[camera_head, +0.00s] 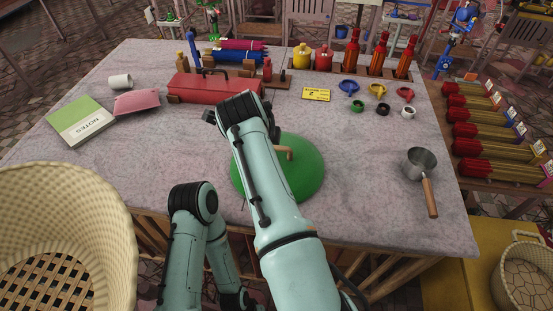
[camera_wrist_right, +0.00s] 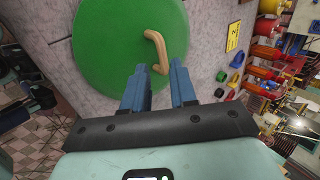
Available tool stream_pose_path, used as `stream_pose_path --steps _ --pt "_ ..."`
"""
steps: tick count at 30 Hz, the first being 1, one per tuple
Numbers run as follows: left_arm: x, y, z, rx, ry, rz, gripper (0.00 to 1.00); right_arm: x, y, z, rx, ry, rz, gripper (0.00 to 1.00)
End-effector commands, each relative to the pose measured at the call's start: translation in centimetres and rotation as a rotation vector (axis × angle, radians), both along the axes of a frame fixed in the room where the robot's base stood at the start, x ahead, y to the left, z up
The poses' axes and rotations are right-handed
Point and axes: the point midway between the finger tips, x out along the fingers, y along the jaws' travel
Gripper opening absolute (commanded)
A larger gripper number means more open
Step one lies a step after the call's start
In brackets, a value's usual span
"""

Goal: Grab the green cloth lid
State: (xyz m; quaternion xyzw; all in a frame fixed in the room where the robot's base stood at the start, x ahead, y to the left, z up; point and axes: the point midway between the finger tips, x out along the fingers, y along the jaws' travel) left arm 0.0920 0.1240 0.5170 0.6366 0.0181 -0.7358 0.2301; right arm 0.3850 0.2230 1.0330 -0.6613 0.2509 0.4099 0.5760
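The green cloth lid (camera_head: 308,178) is a round green dome with a tan bent handle (camera_head: 284,153). It sits near the front edge of the table, and my right arm hides its left part in the head view. In the right wrist view the lid (camera_wrist_right: 105,45) fills the upper middle. My right gripper (camera_wrist_right: 159,68) is open there, its two blue fingers pointing at the handle (camera_wrist_right: 156,48). The handle's lower end shows between the fingertips; I cannot tell whether they touch. My left arm is folded at the table's front edge, and its gripper is out of sight.
A red toolbox (camera_head: 215,88) stands behind the lid. A metal pan (camera_head: 421,162) lies to the right, with small coloured funnels (camera_head: 377,90) behind it. A notebook (camera_head: 80,120) lies at left. A wicker basket (camera_head: 65,200) stands in front at left. Table between lid and pan is clear.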

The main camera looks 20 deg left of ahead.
Motion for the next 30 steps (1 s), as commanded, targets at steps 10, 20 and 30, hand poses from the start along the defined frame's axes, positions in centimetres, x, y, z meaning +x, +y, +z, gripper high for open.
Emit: stream_pose_path --steps 10,20,30 --pt "0.1 0.0 -0.2 0.001 -0.004 0.001 0.52 3.0 0.8 -4.7 -0.002 0.001 0.0 0.27" --pt "0.1 0.0 -0.1 0.0 -0.003 0.001 0.52 5.0 1.6 -7.8 -0.002 0.003 -0.001 0.27" --pt "0.0 0.0 -0.1 0.0 -0.001 0.0 0.52 5.9 1.9 -9.2 0.002 0.0 0.001 0.27"
